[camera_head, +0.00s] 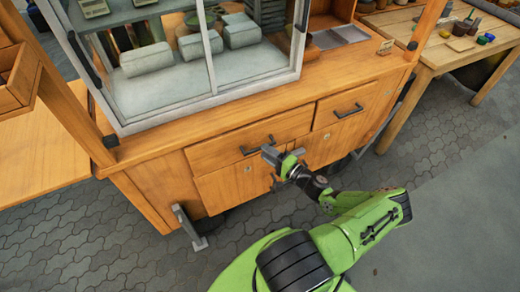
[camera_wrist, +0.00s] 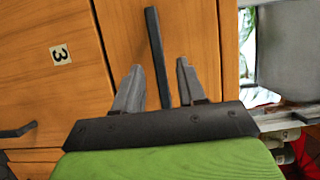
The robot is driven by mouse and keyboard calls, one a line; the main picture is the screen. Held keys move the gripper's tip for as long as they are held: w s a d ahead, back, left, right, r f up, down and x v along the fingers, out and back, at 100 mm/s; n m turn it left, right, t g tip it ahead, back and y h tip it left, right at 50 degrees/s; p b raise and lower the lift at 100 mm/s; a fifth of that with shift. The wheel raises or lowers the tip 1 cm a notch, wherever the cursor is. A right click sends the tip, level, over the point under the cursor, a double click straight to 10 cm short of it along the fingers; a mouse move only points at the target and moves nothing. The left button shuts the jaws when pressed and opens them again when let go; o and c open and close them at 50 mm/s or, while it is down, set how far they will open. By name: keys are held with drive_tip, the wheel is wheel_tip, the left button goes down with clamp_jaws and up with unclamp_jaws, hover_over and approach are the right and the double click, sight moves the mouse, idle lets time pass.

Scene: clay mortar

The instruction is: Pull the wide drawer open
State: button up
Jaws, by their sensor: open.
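The wide drawer (camera_head: 225,150) is the left one in the top row of the wooden cabinet. Its front looks flush, so it appears closed. Its dark bar handle (camera_head: 257,145) is at the front's middle. My gripper (camera_head: 281,154) is just in front of the drawer, by the handle's right end. In the wrist view, the drawer front (camera_wrist: 193,30) is turned sideways. The handle (camera_wrist: 156,50) lies between the two grey fingers of my gripper (camera_wrist: 160,66). The fingers are apart, with a gap on both sides of the handle.
A narrower drawer (camera_head: 325,113) with its own handle is to the right. A panel marked 3 (camera_wrist: 85,95) lies below the wide drawer. A glass case (camera_head: 190,60) stands on the cabinet top. A grey foot (camera_head: 190,228) sticks out at lower left. Paved floor (camera_head: 90,240) in front is clear.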

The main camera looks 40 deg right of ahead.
drive_tip(key=w, duration=0.3)
drive_tip(key=shift+w+a, duration=0.2)
drive_tip(key=shift+w, duration=0.2)
clamp_jaws()
